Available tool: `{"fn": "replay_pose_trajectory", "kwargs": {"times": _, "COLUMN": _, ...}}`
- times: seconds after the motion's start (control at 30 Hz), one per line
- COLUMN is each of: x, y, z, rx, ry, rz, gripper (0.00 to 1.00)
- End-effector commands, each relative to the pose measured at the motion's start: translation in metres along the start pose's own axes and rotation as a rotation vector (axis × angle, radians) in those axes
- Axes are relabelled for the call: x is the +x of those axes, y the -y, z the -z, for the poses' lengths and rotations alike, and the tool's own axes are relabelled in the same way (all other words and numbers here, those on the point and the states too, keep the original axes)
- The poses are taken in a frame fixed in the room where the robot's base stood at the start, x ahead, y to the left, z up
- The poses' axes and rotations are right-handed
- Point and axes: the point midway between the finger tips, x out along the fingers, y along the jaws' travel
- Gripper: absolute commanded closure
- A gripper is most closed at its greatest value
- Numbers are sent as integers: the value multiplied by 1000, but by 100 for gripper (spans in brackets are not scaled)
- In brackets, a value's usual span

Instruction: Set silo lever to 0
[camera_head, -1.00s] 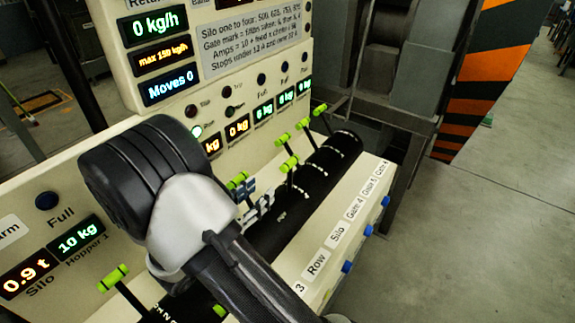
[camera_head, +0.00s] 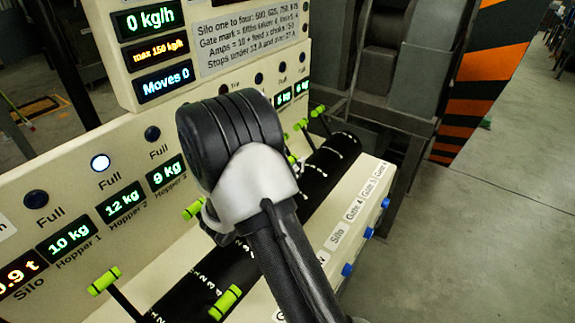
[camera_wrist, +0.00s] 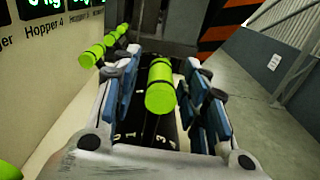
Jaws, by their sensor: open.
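A lever with a bright green cylindrical handle (camera_wrist: 160,88) stands in the middle of the wrist view. My gripper (camera_wrist: 162,68) is open, with its blue-padded fingers on either side of this handle; a gap shows on both sides. Scale numbers, among them 0 and 1, show on the black drum below it. In the head view my wrist hides this lever and most of my gripper. A Silo label (camera_head: 337,236) is on the front ledge. I cannot tell for certain which label belongs to the handle between my fingers, nor its exact setting.
More green-handled levers (camera_wrist: 104,47) stand in a row beyond to the left in the wrist view. Two others (camera_head: 105,281) (camera_head: 225,302) are nearer in the head view. The cream display panel (camera_head: 60,190) rises beside the drum. Open floor (camera_head: 480,240) lies to the right.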

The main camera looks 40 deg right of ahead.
Motion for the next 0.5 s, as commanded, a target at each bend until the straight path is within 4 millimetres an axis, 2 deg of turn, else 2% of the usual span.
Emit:
{"fn": "replay_pose_trajectory", "kwargs": {"times": 0.1, "x": 0, "y": 0, "z": 0, "rx": 0, "ry": 0, "rz": 0, "gripper": 60}}
{"fn": "replay_pose_trajectory", "kwargs": {"times": 0.5, "x": 0, "y": 0, "z": 0, "rx": 0, "ry": 0, "rz": 1, "gripper": 86}}
